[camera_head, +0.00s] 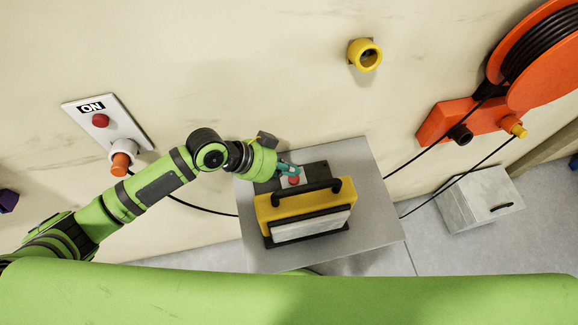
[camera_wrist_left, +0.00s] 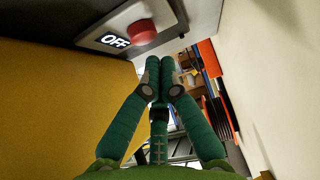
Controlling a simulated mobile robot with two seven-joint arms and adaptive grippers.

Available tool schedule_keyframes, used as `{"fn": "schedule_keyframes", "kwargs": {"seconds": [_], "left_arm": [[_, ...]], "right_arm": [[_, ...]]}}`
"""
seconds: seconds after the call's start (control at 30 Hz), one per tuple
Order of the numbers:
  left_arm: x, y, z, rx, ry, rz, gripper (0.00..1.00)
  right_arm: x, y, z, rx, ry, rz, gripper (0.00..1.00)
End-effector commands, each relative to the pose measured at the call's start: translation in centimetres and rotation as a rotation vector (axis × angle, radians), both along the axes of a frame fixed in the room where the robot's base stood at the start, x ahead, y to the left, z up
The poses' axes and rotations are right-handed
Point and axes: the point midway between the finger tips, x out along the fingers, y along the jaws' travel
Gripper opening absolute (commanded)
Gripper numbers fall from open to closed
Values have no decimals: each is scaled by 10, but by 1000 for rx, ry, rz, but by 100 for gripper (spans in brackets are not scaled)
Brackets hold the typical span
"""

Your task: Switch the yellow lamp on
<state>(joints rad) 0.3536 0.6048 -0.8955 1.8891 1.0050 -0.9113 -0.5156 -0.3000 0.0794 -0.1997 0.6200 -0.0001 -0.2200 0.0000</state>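The yellow lamp (camera_head: 262,214) with a black handle stands on a grey table (camera_head: 378,190). A red button (camera_head: 294,181) sits on a plate at the lamp's back, on the wall side. In the left wrist view the red button (camera_wrist_left: 142,32) is beside a label (camera_wrist_left: 115,41) reading OFF, and the lamp's yellow side (camera_wrist_left: 50,100) fills the left. My left gripper (camera_head: 291,169) is just behind the lamp, close to the button. Its green fingertips (camera_wrist_left: 166,66) are together with nothing between them. I cannot tell whether they touch the button. My right gripper is not in view.
A wall panel (camera_head: 112,112) with a red button and an ON label is at the left, with an orange plug. A yellow socket (camera_head: 366,54) is on the wall. An orange cable reel (camera_head: 530,60) and a grey box (camera_head: 480,205) are at the right. Black cables cross behind the table.

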Motion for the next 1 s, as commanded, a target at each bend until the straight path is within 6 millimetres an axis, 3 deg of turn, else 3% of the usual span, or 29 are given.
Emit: {"fn": "schedule_keyframes", "kwargs": {"seconds": [0.17,0.47,0.7,1.0], "left_arm": [[0,0,-10,0,1,1,0],[0,0,-11,-1,0,0,0],[1,0,-30,-1,0,1,0],[-1,2,-32,6,6,0,0]], "right_arm": [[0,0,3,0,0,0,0],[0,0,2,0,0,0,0],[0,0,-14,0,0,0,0],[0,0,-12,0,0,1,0]]}}
